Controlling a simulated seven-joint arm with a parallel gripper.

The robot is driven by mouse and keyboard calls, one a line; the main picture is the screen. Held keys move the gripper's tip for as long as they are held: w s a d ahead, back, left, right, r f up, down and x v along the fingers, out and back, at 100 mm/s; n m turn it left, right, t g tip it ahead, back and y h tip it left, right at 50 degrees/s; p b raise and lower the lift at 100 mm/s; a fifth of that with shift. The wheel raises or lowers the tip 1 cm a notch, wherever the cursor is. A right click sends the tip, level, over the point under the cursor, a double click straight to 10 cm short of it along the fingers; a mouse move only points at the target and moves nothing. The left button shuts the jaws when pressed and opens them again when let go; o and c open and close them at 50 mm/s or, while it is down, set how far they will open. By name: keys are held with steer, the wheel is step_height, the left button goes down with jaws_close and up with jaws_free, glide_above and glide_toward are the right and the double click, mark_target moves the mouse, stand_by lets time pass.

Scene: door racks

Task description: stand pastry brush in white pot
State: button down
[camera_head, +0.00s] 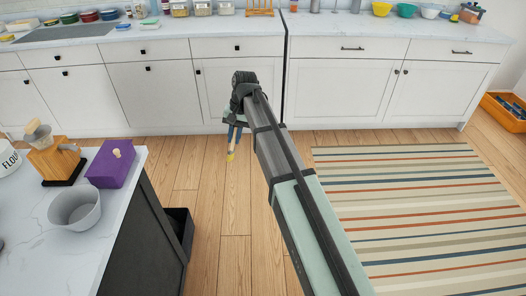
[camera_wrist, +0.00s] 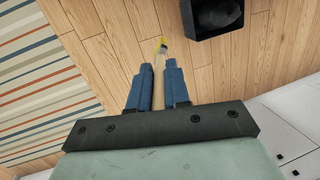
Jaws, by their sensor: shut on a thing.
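The pastry brush has a pale handle and a yellow tip; it shows in the wrist view (camera_wrist: 160,56) and, small, in the head view (camera_head: 231,154). My gripper (camera_head: 235,131) is shut on its handle, between the blue fingers in the wrist view (camera_wrist: 158,82). The yellow end sticks out past the fingertips, pointing down in the head view. The brush hangs over the wooden floor, right of the island. The white pot (camera_head: 75,209), greyish white and open-topped, stands on the island counter at the left, well apart from my gripper. Its inside looks empty.
On the island (camera_head: 45,232), a purple box (camera_head: 111,163), a wooden block (camera_head: 55,160) and a flour canister (camera_head: 12,159) stand behind the pot. A black bin (camera_head: 180,230) is beside the island. White cabinets (camera_head: 160,92) line the back. The floor between is clear.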

steer(key=w+a+r, duration=0.1)
steer(key=a+r, duration=0.5)
steer(key=a, duration=0.7)
steer(key=a+r, duration=0.6)
steer(key=a, duration=0.6)
steer(key=s+a+r, duration=0.3)
steer(key=a+r, duration=0.1)
steer(key=a, duration=0.4)
steer(key=s+a+r+m+h, duration=0.1)
steer(key=s+a+r, duration=0.1)
steer(key=a+r, duration=0.35)
steer(key=s+a+r, duration=0.2)
steer(key=s+a, duration=0.1)
steer(key=a, duration=0.6)
steer(key=s+a+r+t, duration=0.1)
steer(key=s+a+r, duration=0.5)
steer(key=s+a, duration=0.5)
steer(key=s+a+f+n+h, duration=0.1)
steer(key=s+a, duration=0.4)
steer(key=s, duration=0.4)
steer(key=s+a+f+n, duration=0.1)
steer(key=s+a+n, duration=0.1)
steer(key=s+a, duration=0.45)
step_height(320, 180, down, 11)
steer(key=s+d, duration=0.1)
steer(key=d, duration=0.1)
steer(key=shift+s, duration=0.3)
steer(key=shift+f, duration=0.1)
